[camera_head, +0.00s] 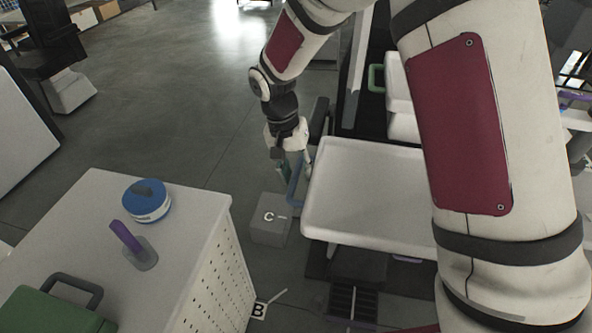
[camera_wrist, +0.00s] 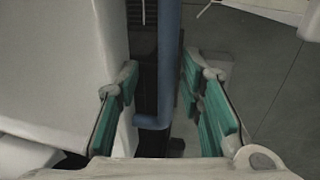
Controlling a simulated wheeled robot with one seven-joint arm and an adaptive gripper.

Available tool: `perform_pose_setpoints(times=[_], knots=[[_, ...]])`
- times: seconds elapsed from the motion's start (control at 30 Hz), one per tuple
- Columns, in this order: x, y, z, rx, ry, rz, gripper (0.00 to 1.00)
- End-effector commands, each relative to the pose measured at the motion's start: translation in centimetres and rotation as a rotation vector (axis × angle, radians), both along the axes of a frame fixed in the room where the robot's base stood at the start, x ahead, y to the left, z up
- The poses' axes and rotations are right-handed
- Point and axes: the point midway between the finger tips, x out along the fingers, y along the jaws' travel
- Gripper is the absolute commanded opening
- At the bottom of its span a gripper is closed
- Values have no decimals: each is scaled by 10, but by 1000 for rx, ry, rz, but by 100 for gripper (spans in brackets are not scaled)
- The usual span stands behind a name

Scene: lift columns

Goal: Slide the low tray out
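A white tray (camera_head: 365,195) with a blue handle (camera_head: 295,185) at its left end is in the middle of the head view. In the wrist view the tray (camera_wrist: 65,70) fills the left side, and its blue handle (camera_wrist: 168,60) runs lengthwise between my fingers. My gripper (camera_head: 293,165) is at the handle. In the wrist view my gripper (camera_wrist: 163,100) is open, one green-padded finger on each side of the handle, with gaps visible. I cannot tell how deep the handle sits between the fingers.
A grey block (camera_head: 270,228) marked C stands on the floor below the handle. A white cabinet (camera_head: 190,215) at front left bears a blue round object (camera_head: 147,200), a purple handle (camera_head: 126,238) and a green case (camera_head: 48,312). A green handle (camera_head: 376,78) shows farther back.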

Motion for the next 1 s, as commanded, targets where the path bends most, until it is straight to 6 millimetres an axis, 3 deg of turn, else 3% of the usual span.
perform_pose_setpoints(times=[0.23,0.37,0.8,1.0], knots=[[0,1,1,2,1,1,35],[1,4,11,3,-3,1,35],[5,18,93,2,-3,1,35],[6,22,113,1,0,1,35]])
